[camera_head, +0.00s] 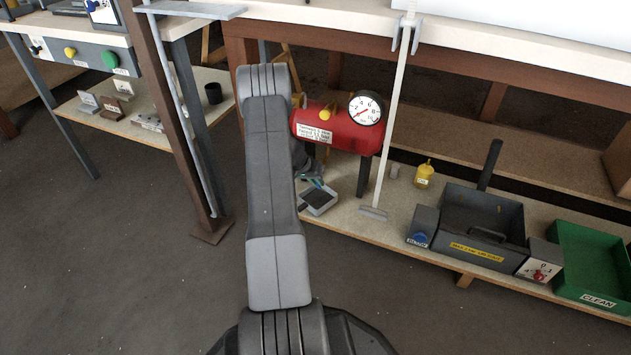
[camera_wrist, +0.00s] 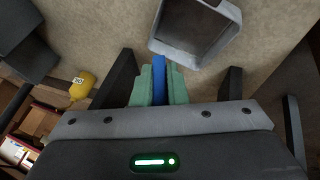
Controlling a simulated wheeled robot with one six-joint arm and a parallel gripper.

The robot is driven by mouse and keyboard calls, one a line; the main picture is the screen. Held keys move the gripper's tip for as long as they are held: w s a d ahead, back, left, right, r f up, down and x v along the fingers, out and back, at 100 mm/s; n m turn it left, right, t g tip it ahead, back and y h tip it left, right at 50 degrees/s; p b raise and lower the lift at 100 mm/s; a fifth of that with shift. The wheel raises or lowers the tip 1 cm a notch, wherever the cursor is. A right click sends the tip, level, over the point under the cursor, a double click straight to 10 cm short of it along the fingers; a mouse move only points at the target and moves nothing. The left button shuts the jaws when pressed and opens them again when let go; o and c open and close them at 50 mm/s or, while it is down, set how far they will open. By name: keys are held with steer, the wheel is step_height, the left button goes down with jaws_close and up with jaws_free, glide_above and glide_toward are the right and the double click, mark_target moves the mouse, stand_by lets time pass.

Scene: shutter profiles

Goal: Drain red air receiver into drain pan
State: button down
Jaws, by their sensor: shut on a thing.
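The red air receiver (camera_head: 340,128) stands on dark legs on the low shelf, with a round gauge (camera_head: 366,108) and a yellow part on top. The drain pan (camera_head: 315,199), a small grey tray, sits on the shelf below and in front of it. My gripper (camera_head: 316,182) is low beneath the receiver's left end, partly hidden by my arm. In the wrist view, its green finger pads (camera_wrist: 158,88) are shut on a thin blue lever (camera_wrist: 159,68). The drain pan (camera_wrist: 194,28) is just beyond the fingertips there. No liquid can be made out.
A pale upright pole (camera_head: 394,120) stands right of the receiver. A yellow bottle (camera_head: 424,174), a dark parts washer (camera_head: 482,228) and a green bin (camera_head: 590,262) are farther right. A brown post (camera_head: 170,110) rises on the left. The worktop edge overhangs the shelf.

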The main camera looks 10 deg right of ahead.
steer(key=g+h, duration=0.1)
steer(key=n+g+h, duration=0.1)
steer(key=h, duration=0.1)
steer(key=g+h, duration=0.1)
steer(key=h, duration=0.1)
steer(key=shift+s+d+r, duration=0.25)
steer(key=shift+d, duration=0.05)
steer(key=h, duration=0.1)
steer(key=n+h, duration=0.1)
steer(key=g+h, duration=0.1)
steer(key=shift+s+d+r, duration=0.1)
steer(key=shift+d+r, duration=0.05)
steer(key=shift+r, duration=0.1)
steer(key=shift+r+n+g+h, duration=0.25)
steer(key=shift+n+h, duration=0.1)
steer(key=shift+h, duration=0.45)
steer(key=shift+r+n+g+h, duration=0.1)
steer(key=shift+n+g+h, duration=0.2)
steer(key=shift+h, duration=0.5)
steer(key=c, duration=1.4)
jaws_free()
steer(key=shift+c, duration=0.2)
steer(key=f+p+v, duration=0.1)
steer(key=p+v, duration=0.1)
steer(key=v, duration=1.1)
steer(key=shift+a+r, duration=0.25)
steer(key=shift+a, duration=0.1)
